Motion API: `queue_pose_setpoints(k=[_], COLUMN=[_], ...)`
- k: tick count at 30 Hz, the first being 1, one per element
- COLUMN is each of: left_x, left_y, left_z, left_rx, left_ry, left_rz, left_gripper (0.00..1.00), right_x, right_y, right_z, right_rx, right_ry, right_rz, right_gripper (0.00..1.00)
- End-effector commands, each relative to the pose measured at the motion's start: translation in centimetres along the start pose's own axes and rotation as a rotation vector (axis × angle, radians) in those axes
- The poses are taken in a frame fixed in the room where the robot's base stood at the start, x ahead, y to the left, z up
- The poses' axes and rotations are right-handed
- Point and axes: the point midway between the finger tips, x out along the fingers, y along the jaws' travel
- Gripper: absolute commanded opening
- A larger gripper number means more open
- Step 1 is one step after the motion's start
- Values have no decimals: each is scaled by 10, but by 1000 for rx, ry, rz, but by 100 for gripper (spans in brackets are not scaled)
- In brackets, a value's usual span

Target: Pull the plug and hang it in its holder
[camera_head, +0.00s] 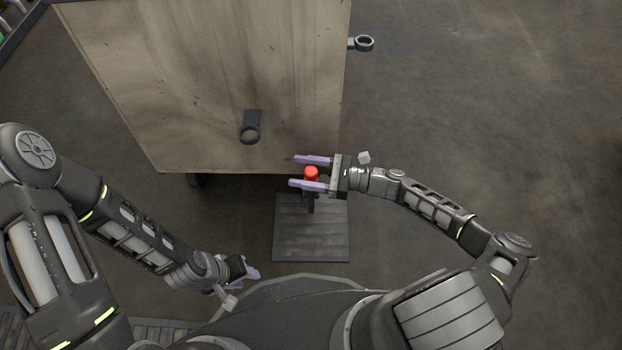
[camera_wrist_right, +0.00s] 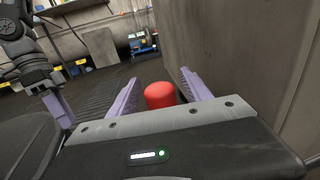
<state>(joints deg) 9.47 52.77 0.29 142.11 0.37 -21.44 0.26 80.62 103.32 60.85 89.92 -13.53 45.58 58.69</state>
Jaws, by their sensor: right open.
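The plug with a red cap (camera_head: 311,173) and a dark body stands at the lower front edge of the big box-shaped tank (camera_head: 220,70). My right gripper (camera_head: 294,171) is open, with one purple finger on each side of the red cap. In the right wrist view the red cap (camera_wrist_right: 160,95) sits between the two fingers, with gaps visible beside it. A dark ring holder (camera_head: 250,128) is fixed on the tank, left of the plug. My left gripper (camera_head: 249,273) is low and near my body, away from the plug; its jaw opening is unclear.
A second ring holder (camera_head: 364,43) sticks out from the tank's right side. A dark ribbed plate (camera_head: 311,235) lies on the floor below the plug. The floor to the right is clear. Shelving and a blue object (camera_wrist_right: 143,42) stand far off.

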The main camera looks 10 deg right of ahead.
Motion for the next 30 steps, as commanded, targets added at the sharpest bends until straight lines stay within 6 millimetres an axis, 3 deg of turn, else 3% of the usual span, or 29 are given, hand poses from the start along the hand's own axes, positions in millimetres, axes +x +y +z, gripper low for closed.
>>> queue_pose_setpoints(k=[20, 30], left_x=[2, 2], left_y=[0, 0], left_z=[0, 0], left_rx=[0, 0], left_ry=[1, 1], left_rz=[0, 0], left_gripper=[36, 36], right_x=[7, 6], right_y=[0, 0], right_z=[0, 0], right_rx=[0, 0], right_ry=[1, 1], right_rz=[-1, -1], right_gripper=[57, 30])
